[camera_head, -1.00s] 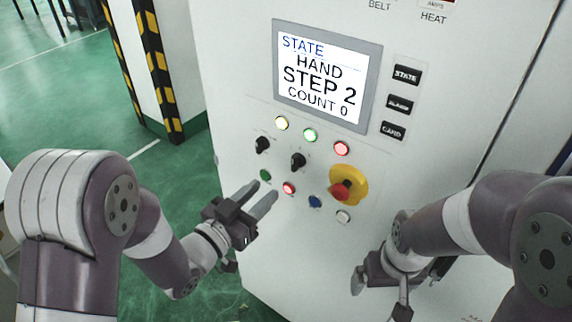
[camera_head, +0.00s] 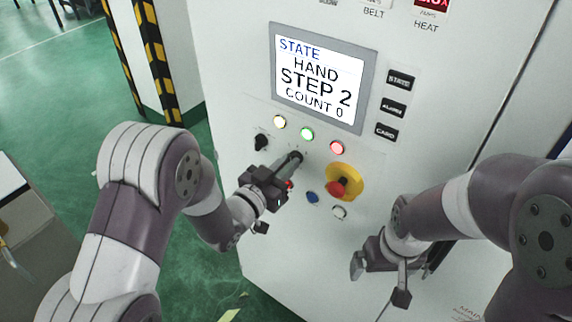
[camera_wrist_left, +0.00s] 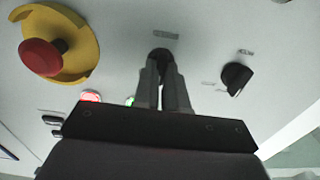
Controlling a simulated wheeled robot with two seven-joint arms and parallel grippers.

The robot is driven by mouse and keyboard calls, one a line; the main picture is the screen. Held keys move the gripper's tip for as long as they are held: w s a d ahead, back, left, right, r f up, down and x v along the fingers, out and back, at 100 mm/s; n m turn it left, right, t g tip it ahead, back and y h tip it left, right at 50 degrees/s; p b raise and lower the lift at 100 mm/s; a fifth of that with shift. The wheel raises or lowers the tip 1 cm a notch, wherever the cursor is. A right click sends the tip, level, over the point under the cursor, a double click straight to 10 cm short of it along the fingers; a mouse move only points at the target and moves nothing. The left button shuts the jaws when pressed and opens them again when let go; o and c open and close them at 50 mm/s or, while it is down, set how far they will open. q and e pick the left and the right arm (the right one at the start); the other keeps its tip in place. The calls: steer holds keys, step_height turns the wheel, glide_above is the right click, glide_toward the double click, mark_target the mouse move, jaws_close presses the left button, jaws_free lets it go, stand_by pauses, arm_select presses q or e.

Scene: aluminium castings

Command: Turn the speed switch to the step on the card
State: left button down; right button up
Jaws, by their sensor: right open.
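Two black rotary switches sit on the panel below the lamps; their labels are too small to read. The left one (camera_head: 261,142) is free and also shows in the left wrist view (camera_wrist_left: 236,78). My left gripper (camera_head: 293,160) is at the right one, its fingers close together with the knob (camera_wrist_left: 161,54) at their tips in the left wrist view. The fingers hide much of this knob and its pointer. The screen (camera_head: 317,80) reads STATE, HAND, STEP 2, COUNT 0. My right gripper (camera_head: 366,266) is open and empty before the lower panel. No step card is seen.
A red emergency stop on a yellow base (camera_head: 338,188) is right of the held knob. A blue button (camera_head: 313,197) and a white button (camera_head: 340,212) lie below. A red button is partly behind my left gripper. Black labelled keys (camera_head: 399,80) stand right of the screen.

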arm_select(q)
steer(key=shift+s+d+f+m+b, duration=0.1)
steer(key=shift+m+b, duration=4.5)
steer(key=shift+b, duration=1.6)
steer(key=c, duration=1.2)
jaws_free()
steer(key=shift+s, duration=0.1)
